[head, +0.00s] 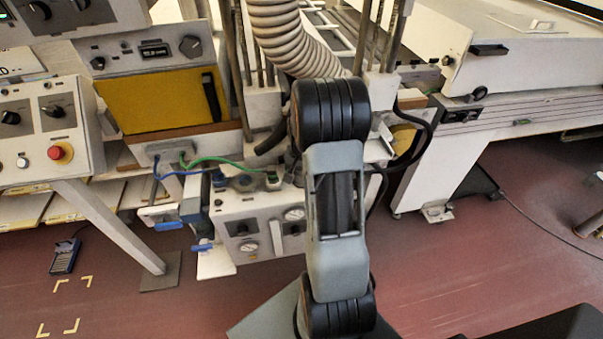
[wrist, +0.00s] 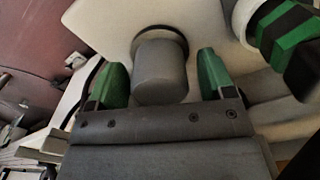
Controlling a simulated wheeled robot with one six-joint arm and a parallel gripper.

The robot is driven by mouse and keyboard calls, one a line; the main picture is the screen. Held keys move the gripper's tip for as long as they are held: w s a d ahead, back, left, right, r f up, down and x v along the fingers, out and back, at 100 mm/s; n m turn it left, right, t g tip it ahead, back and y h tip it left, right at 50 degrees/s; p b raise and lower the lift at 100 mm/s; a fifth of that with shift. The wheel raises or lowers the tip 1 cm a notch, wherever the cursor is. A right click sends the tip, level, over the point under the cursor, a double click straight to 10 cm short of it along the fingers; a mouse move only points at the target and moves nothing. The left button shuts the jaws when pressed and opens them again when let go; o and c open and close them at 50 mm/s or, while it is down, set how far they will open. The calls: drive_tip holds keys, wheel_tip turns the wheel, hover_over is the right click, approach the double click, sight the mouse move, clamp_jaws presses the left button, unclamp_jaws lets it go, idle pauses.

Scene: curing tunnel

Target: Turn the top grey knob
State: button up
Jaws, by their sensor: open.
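A plain grey cylindrical knob (wrist: 162,75) with a dark round collar stands out from a pale panel (wrist: 120,25) in the wrist view. My gripper (wrist: 160,64) is open, with one green finger on each side of the knob. Gaps show between the knob and both fingers, wider on the right, so it is not gripped. The knob's lower end comes close to the dark gripper body; I cannot tell whether they touch. In the head view my arm covers the middle of the machine, and neither my gripper nor this knob can be made out there.
A green-and-black striped part (wrist: 287,38) with a white ring sits close to the right finger. In the head view, a lower panel with gauges (head: 249,246), a ribbed hose (head: 285,35) and black cables (head: 425,140) surround my arm. Red floor lies open in front.

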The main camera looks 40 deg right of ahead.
drive_tip(key=shift+r, duration=3.75)
drive_tip(key=shift+s+a+f+n, duration=0.15)
drive_tip(key=shift+s+f+n, duration=0.1)
drive_tip(key=shift+n, duration=0.15)
drive_tip(key=s+a+r+n+t, duration=0.1)
drive_tip(key=s+a+r+n, duration=0.2)
drive_tip(key=a, duration=0.4)
drive_tip(key=s+a+r+n+t, duration=0.1)
drive_tip(key=s+a+r+n, duration=0.2)
drive_tip(key=s+a+r, duration=0.1)
drive_tip(key=s+a+r+n+t+p, duration=0.1)
drive_tip(key=s+a+r+n, duration=0.2)
drive_tip(key=a, duration=0.6)
drive_tip(key=shift+s+a+r+t, duration=0.3)
drive_tip(key=shift+s+a, duration=0.05)
drive_tip(key=shift+s, duration=0.65)
